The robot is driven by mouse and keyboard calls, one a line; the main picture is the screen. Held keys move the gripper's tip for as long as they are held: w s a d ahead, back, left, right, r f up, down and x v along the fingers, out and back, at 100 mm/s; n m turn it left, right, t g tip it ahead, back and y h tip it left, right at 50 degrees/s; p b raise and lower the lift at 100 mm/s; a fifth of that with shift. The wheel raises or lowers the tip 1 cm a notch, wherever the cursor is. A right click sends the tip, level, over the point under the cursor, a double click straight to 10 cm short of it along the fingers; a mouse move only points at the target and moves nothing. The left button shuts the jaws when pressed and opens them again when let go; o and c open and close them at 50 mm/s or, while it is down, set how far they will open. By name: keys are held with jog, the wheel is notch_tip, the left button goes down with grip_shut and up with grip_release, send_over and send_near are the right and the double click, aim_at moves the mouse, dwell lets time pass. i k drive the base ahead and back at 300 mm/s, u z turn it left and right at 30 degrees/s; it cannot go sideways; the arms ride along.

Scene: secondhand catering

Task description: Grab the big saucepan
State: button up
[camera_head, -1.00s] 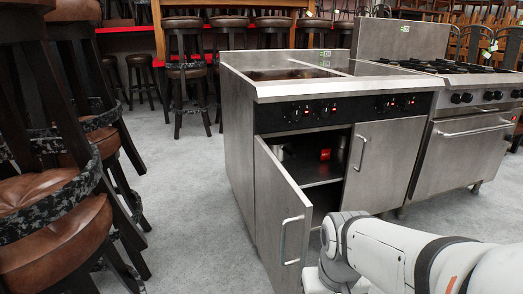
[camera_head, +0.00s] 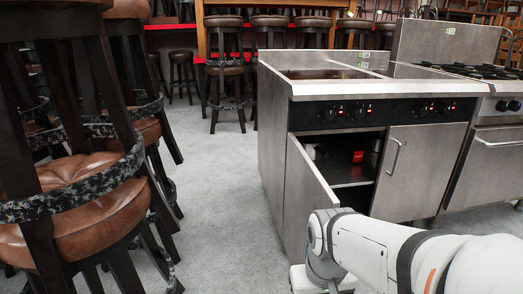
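A steel catering unit (camera_head: 426,170) stands in the middle right with its left cabinet door (camera_head: 303,200) swung open. Its right door is shut. Inside the open cabinet a small grey metallic shape (camera_head: 315,150) shows at the upper left, partly behind the door; I cannot tell whether it is the saucepan. No clear big saucepan is visible. My arm reaches in from the lower right and bends down in front of the open door, hiding the door's lower part. My gripper's fingers are not visible.
A red item (camera_head: 358,156) sits inside the cabinet above a dark shelf. A gas range (camera_head: 495,150) adjoins on the right. Large stacked brown-seated stools (camera_head: 85,205) crowd the left. More stools (camera_head: 228,75) line the back. Grey floor (camera_head: 215,190) is clear between the stools and the unit.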

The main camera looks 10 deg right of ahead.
aim_at(314, 145)
jog(key=u, duration=3.35)
jog(key=k, duration=2.75)
jog(key=z, duration=1.55)
jog(key=i, duration=1)
jog(key=u, duration=0.05)
